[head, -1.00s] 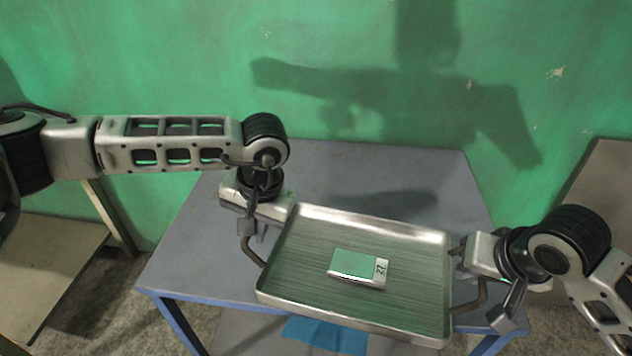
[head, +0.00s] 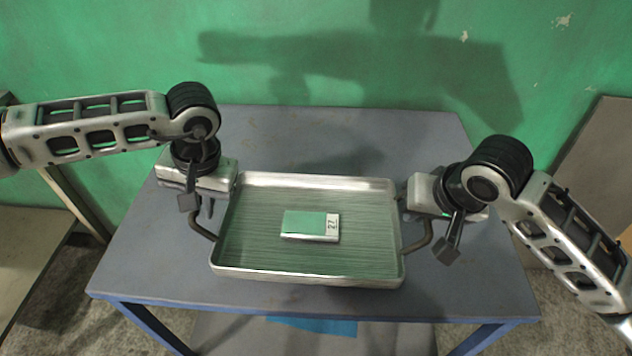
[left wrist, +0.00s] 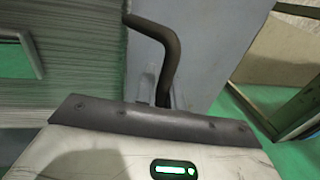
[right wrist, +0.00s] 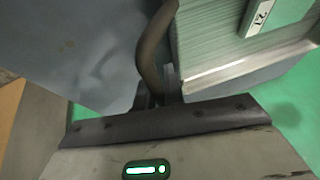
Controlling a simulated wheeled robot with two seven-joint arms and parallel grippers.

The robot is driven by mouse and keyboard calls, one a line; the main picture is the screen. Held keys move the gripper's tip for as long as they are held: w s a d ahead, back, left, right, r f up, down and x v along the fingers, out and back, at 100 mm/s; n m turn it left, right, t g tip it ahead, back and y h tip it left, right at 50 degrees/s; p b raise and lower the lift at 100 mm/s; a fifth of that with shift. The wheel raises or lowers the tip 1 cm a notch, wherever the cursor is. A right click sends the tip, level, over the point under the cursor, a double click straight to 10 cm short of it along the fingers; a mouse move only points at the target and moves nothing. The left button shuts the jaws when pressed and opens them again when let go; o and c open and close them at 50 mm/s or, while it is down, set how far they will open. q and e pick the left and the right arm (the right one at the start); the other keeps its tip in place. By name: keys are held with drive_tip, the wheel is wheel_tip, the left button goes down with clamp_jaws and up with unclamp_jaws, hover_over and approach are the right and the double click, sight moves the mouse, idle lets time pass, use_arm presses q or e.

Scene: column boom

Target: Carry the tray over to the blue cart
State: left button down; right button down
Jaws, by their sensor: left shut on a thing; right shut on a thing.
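The metal tray (head: 300,277) is held level between my two grippers, with a green-topped box (head: 304,224) marked 27 lying flat in it. My left gripper (head: 208,212) is shut on the tray's left handle, whose bent bar also shows in the left wrist view (left wrist: 168,45). My right gripper (head: 408,205) is shut on the right handle, which also shows in the right wrist view (right wrist: 150,50). The blue cart (head: 470,285), with a blue-grey top and blue legs, is under the tray. I cannot tell whether the tray touches its top.
A green wall (head: 300,60) stands close behind the cart. A pale bench (head: 30,225) is at the left and a brown-grey panel (head: 600,160) at the right. A blue item (head: 315,326) shows below the cart's front edge. The cart top is bare around the tray.

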drive_tip(key=shift+w, duration=0.1)
